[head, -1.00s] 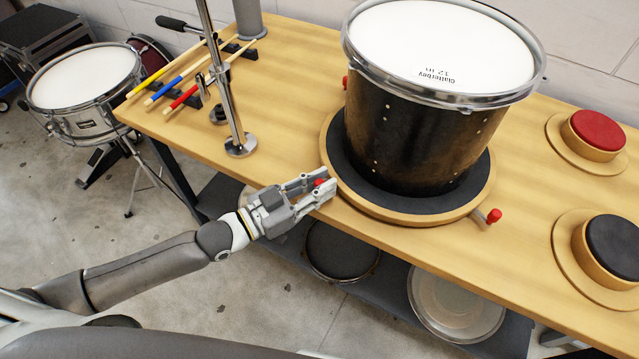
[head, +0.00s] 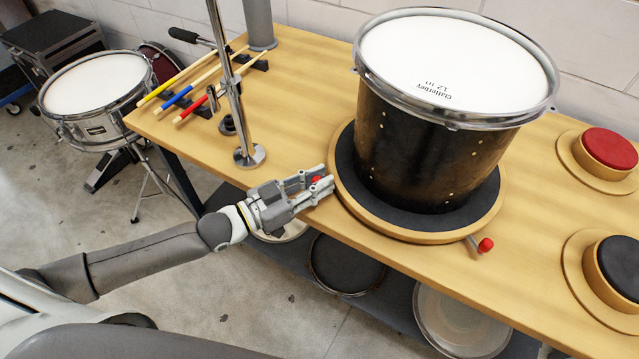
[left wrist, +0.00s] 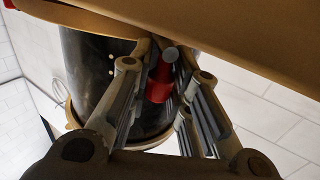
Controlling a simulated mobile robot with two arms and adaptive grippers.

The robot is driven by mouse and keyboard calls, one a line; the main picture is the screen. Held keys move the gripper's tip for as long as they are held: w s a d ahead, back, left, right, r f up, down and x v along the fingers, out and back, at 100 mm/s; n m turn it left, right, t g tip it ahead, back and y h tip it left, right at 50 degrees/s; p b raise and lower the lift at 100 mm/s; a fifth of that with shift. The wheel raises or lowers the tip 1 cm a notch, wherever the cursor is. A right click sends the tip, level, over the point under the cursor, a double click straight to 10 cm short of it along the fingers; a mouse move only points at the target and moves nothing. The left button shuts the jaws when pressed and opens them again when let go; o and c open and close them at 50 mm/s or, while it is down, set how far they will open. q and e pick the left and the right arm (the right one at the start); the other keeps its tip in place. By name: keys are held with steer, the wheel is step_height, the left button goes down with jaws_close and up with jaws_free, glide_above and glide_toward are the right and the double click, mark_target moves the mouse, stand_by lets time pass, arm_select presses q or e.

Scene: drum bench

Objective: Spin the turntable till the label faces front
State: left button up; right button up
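The round wooden turntable (head: 400,232) with a dark top sits near the bench's front edge. A black drum (head: 430,160) with a white head stands upright on it. Upside-down print (head: 433,91) shows on the head's near part; no label shows on the visible shell. My left gripper (head: 319,181) is at the turntable's left edge, its fingers closed around a red knob, which also shows in the left wrist view (left wrist: 160,82). Another red knob (head: 486,245) sticks out at the front right. My right gripper is out of view.
A chrome stand (head: 248,155) and drumsticks (head: 190,92) are on the bench left of the turntable. A red pad (head: 609,147) and a black pad (head: 618,265) stand to its right. A snare drum (head: 95,85) is on the floor at left.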

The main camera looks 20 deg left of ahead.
arm_select(q)
steer(key=o, duration=0.5)
steer(key=shift+s, duration=0.1)
steer(key=shift+s+a+f, duration=0.15)
steer(key=shift+s+a, duration=0.3)
steer(key=v, duration=1)
steer(key=shift+s+a, duration=0.15)
steer(key=shift+s, duration=0.15)
